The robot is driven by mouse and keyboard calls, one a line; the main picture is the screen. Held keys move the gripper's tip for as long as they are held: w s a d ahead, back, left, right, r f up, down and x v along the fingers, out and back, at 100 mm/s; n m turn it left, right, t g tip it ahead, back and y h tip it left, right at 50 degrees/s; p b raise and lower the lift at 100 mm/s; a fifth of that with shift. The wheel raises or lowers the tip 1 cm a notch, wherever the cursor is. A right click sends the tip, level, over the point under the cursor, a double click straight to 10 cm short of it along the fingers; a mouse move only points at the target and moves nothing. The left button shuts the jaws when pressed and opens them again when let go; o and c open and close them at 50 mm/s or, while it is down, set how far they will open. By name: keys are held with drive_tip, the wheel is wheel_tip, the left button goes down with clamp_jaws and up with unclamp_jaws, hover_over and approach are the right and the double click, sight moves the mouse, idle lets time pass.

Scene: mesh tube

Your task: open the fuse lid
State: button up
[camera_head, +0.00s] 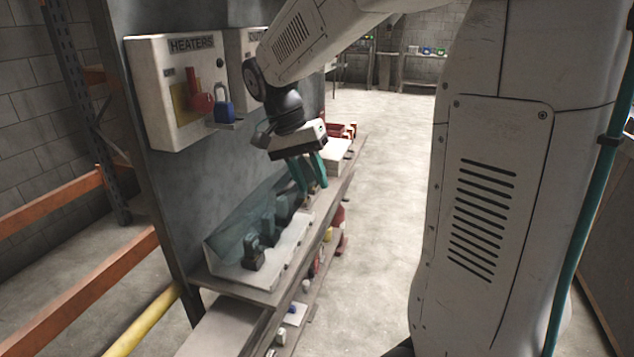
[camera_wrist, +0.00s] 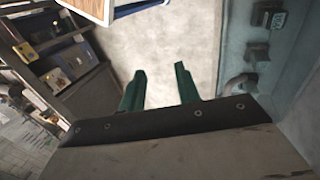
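A clear, bluish fuse lid (camera_head: 232,218) slopes over a white fuse base (camera_head: 232,270) on the shelf below the panel. Dark fuse blocks (camera_head: 252,252) show in and behind it; I cannot tell whether the lid is fully down. In the wrist view the lid (camera_wrist: 290,75) is at the right edge, with dark fuse blocks (camera_wrist: 257,52) beside it. My gripper (camera_head: 307,174) has teal fingers pointing down, above the far right end of the fuse box. In the wrist view my gripper (camera_wrist: 160,84) is open and empty, with the pale floor between its fingers.
A grey panel carries a white HEATERS box (camera_head: 178,90) with a red handle and a blue padlock (camera_head: 223,108). A white box with red things (camera_head: 338,145) stands farther along the shelf. Orange rack beams (camera_head: 85,285) are at the left. The floor (camera_head: 375,170) right of the shelf is clear.

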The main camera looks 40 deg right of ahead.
drive_tip(key=shift+s+a+r, duration=0.1)
drive_tip(key=shift+s+a, duration=0.05)
drive_tip(key=shift+s, duration=0.65)
drive_tip(key=shift+s+a, duration=0.15)
drive_tip(key=shift+s, duration=0.65)
drive_tip(key=shift+d, duration=0.15)
drive_tip(key=c, duration=0.6)
drive_tip(key=d, duration=0.1)
drive_tip(key=d+m, duration=0.1)
drive_tip(key=d, duration=0.1)
drive_tip(key=shift+s+d+m+y, duration=0.15)
drive_tip(key=shift+s+m+y, duration=0.15)
drive_tip(key=shift+s, duration=0.1)
clamp_jaws()
drive_tip(key=w+d+m+t+y, duration=0.4)
drive_tip(key=w+d+m+t, duration=0.3)
drive_tip(key=m, duration=1)
drive_tip(key=w+a+r+x, duration=0.1)
drive_tip(key=x, duration=0.9)
drive_tip(key=shift+w+a+r, duration=0.95)
drive_tip(key=shift+w+a, duration=0.1)
drive_tip(key=shift+w, duration=0.2)
